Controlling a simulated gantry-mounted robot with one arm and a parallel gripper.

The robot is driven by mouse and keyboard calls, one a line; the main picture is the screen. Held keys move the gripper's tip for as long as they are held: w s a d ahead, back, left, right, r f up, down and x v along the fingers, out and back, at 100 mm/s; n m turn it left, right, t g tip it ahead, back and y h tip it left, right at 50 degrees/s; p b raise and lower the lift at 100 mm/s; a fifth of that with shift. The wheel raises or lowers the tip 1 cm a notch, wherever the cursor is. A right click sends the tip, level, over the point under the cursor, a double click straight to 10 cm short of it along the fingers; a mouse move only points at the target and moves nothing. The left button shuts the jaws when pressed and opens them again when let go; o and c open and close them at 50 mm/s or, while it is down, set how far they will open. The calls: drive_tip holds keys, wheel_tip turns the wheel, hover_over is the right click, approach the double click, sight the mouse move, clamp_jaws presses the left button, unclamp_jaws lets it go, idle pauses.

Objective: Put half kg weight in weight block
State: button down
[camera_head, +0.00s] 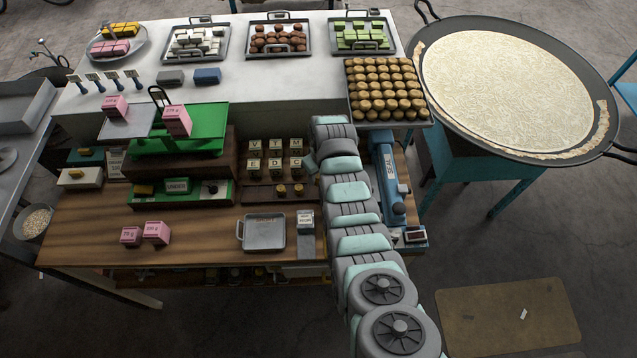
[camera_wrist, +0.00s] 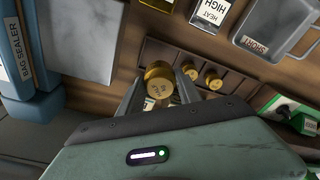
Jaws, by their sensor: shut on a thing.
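My gripper (camera_wrist: 160,92) is shut on a round brass weight (camera_wrist: 159,80) in the wrist view. Its two fingers stand on either side of the weight, whose top label is too blurred to read surely. The dark wooden weight block (camera_wrist: 153,53) is just beyond it, with two smaller brass weights in it. In the head view the weight block (camera_head: 257,193) lies on the wooden table left of my arm, with two brass weights at its right part. My gripper and the held weight are hidden by my arm there. I cannot tell whether the held weight touches the block.
A blue bag sealer (camera_head: 388,185) stands right of the block. A metal tray (camera_head: 264,233) and a grey heat box (camera_head: 306,220) lie in front of it. A green scale (camera_head: 180,140) with pink blocks stands left. Bare table (camera_head: 90,220) shows at left.

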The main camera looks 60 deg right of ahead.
sight(319, 191)
drive_tip(key=shift+f+b, duration=0.35)
drive_tip(key=shift+f, duration=1.25)
drive_tip(key=shift+f+b, duration=1.5)
drive_tip(key=shift+f, duration=0.25)
drive_tip(key=c, duration=0.8)
unclamp_jaws()
drive_tip(key=shift+r, duration=0.15)
drive_tip(key=r+p, duration=0.2)
drive_tip(key=p, duration=0.1)
drive_tip(key=r+p, duration=0.1)
drive_tip(key=r, duration=0.1)
drive_tip(key=shift+s+r+p, duration=0.1)
drive_tip(key=shift+s+p, duration=0.15)
drive_tip(key=shift+p, duration=0.1)
drive_tip(key=shift+f+b, duration=0.25)
drive_tip(key=shift+b, duration=0.2)
drive_tip(key=shift+s+a+r+b, duration=0.15)
drive_tip(key=shift+r+b, duration=0.1)
drive_tip(key=shift+r, duration=1.15)
drive_tip(key=shift+s+a+r+b, duration=0.15)
drive_tip(key=shift+r+b, duration=0.1)
drive_tip(key=shift+r, duration=1.1)
drive_tip(key=shift+s+a+r+b, duration=0.15)
drive_tip(key=shift+r+b, duration=0.1)
drive_tip(key=shift+r, duration=1.15)
drive_tip(key=shift+w+d, duration=0.1)
